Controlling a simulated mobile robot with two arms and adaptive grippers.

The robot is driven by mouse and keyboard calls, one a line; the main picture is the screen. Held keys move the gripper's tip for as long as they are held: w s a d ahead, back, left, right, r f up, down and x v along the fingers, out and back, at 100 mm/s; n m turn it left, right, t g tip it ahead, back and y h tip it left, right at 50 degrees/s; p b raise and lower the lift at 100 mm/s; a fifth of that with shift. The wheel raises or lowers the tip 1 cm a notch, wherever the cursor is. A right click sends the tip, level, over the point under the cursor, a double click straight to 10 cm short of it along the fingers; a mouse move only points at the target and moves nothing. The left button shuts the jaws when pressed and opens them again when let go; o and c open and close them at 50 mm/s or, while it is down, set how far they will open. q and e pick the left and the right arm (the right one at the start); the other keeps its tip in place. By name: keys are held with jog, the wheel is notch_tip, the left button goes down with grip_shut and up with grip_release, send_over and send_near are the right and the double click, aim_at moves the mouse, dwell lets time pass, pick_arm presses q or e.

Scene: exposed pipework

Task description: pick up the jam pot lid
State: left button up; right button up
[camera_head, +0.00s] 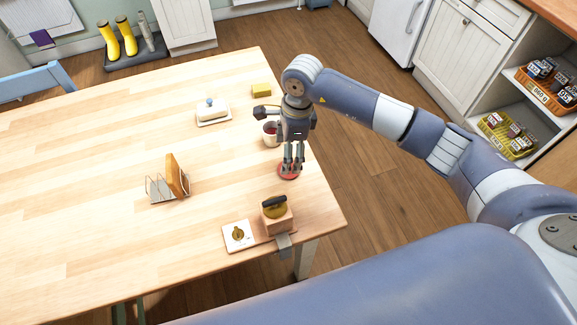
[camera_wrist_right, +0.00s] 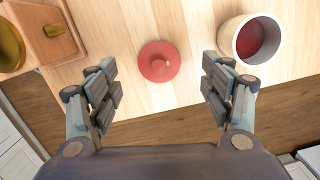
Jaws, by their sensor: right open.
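The jam pot lid is a red disc with a small knob, lying on the wooden table near its right edge; it shows in the head view (camera_head: 289,172) and in the right wrist view (camera_wrist_right: 159,62). My right gripper (camera_head: 291,168) is above the lid, pointing down, and partly hides it. In the wrist view the right gripper (camera_wrist_right: 160,92) is open, with its fingers apart on either side of the lid and nothing between them touching it. The white jam pot (camera_head: 270,134), with red inside, stands beside the gripper; it also shows in the wrist view (camera_wrist_right: 250,40). My left gripper does not show.
On the wooden table (camera_head: 90,150) are a toast rack with toast (camera_head: 168,180), a butter dish (camera_head: 212,112), a yellow block (camera_head: 262,90) and a wooden block with a brass part (camera_head: 277,215) at the near edge. The table's middle is clear.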

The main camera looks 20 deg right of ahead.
notch_tip(320, 180, down, 5)
jog(key=shift+s+r+p, duration=0.1)
jog(key=shift+s+p, duration=0.05)
jog(key=shift+p, duration=0.7)
jog(key=shift+f, duration=0.4)
jog(key=c, duration=1.2)
